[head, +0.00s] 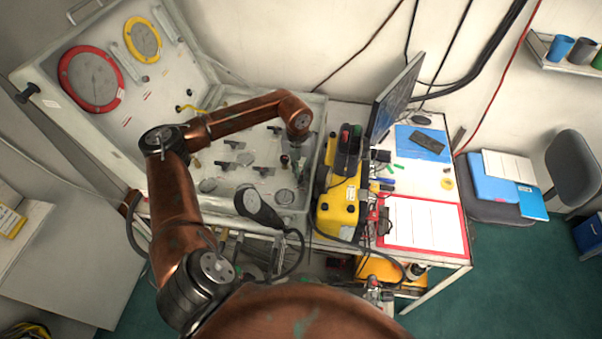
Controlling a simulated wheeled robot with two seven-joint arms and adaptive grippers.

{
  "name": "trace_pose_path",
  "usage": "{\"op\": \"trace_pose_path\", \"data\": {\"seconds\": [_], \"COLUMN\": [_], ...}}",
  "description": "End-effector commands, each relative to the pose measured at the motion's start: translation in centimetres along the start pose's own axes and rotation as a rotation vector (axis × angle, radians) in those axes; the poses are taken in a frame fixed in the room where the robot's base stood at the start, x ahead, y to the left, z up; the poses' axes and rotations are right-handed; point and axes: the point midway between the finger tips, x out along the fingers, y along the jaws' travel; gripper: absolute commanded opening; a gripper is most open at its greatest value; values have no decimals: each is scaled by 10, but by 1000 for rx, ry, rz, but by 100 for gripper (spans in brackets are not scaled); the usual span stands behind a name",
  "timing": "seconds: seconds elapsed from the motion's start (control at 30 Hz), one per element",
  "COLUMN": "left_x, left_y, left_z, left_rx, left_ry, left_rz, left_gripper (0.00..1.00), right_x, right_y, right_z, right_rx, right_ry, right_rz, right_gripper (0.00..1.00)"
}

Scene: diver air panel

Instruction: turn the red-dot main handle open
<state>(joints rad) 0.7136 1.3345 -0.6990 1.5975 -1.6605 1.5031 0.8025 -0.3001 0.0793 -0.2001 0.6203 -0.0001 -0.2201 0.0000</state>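The open grey air panel case (213,190) lies at the centre left, with several small black handles on its face. One black handle (235,144) is at the upper middle and another (225,166) is lower left. A third black handle (263,171) is near the lower middle. I cannot make out a red dot on any of them, so I cannot tell which is the main handle. My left gripper (295,160) points down over the panel's right side. Its fingers are small and dark, and whether they touch anything is unclear. My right gripper is not seen.
The raised lid holds a red-ringed gauge (91,79) and a yellow-ringed gauge (143,39). A yellow device (338,208) stands close to the panel's right. A black handset (258,207) hangs at the front edge. A monitor (394,96) and red-bordered paper (424,226) are farther right.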

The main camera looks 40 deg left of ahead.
Motion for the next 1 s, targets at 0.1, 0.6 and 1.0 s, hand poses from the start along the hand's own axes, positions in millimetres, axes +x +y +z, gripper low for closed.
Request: {"op": "trace_pose_path", "data": {"seconds": [0.1,0.6,1.0], "left_x": [1,-12,-91], "left_y": [0,0,0], "left_z": [-1,-2,0], "left_rx": [1,1,1], "left_ry": [4,5,3], "left_rz": [1,2,1], "left_gripper": [23,27,27], "right_x": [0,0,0], "right_y": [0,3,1], "right_z": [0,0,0], "right_rx": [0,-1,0], "right_ry": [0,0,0], "right_rz": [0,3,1], "right_gripper": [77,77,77]}}
